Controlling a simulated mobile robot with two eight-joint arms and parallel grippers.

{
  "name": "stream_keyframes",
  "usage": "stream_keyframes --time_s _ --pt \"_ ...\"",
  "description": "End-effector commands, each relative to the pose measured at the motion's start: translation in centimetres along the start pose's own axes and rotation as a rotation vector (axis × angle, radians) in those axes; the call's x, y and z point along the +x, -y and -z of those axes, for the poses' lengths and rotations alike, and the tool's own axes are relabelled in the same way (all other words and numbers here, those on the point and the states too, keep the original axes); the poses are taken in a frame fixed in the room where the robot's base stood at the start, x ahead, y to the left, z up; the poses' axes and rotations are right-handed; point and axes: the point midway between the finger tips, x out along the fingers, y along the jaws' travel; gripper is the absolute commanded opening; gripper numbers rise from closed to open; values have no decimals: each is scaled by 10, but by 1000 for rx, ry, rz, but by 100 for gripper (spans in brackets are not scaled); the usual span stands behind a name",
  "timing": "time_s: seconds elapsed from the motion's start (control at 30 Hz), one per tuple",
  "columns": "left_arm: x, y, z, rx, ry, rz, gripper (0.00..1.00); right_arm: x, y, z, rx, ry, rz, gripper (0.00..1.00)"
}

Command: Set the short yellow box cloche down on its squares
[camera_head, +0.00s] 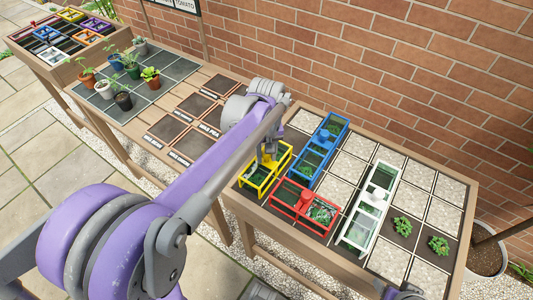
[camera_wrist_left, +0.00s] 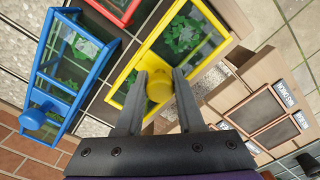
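The short yellow box cloche (camera_head: 258,181) is at the left end of the right-hand table, beside the red cloche. It has a yellow frame, clear panes and a round knob on top. My left gripper (camera_head: 269,160) is over it, partly hidden by my arm. In the left wrist view my two fingers (camera_wrist_left: 159,88) press on either side of the yellow knob. A green plant (camera_wrist_left: 183,36) shows within the yellow frame (camera_wrist_left: 124,88). I cannot tell whether its base touches the table.
A red cloche (camera_head: 306,213), a blue cloche (camera_head: 318,149) and a long white cloche (camera_head: 369,207) stand close by on the table. Two uncovered plants (camera_head: 403,226) are at right. Pale gravel squares (camera_head: 345,167) lie between. A brick wall (camera_head: 420,75) runs behind.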

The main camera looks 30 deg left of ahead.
Motion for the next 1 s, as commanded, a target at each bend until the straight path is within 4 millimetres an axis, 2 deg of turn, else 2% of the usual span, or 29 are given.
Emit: stream_keyframes --time_s 0.03,0.13,0.4,0.53,0.67,1.0 --pt "0 0 0 0 0 0 47 0 0 0 0 0 0 65" --pt "0 0 0 0 0 0 65 0 0 0 0 0 0 65" --pt "-1 0 0 0 0 0 66 0 0 0 0 0 0 65" --pt "-8 0 0 0 0 0 66 -3 0 2 0 -1 0 65" --pt "-29 0 0 0 0 0 66 -6 0 3 0 -2 0 65" --pt "-100 0 0 -1 0 0 66 -13 0 8 0 -5 0 65"
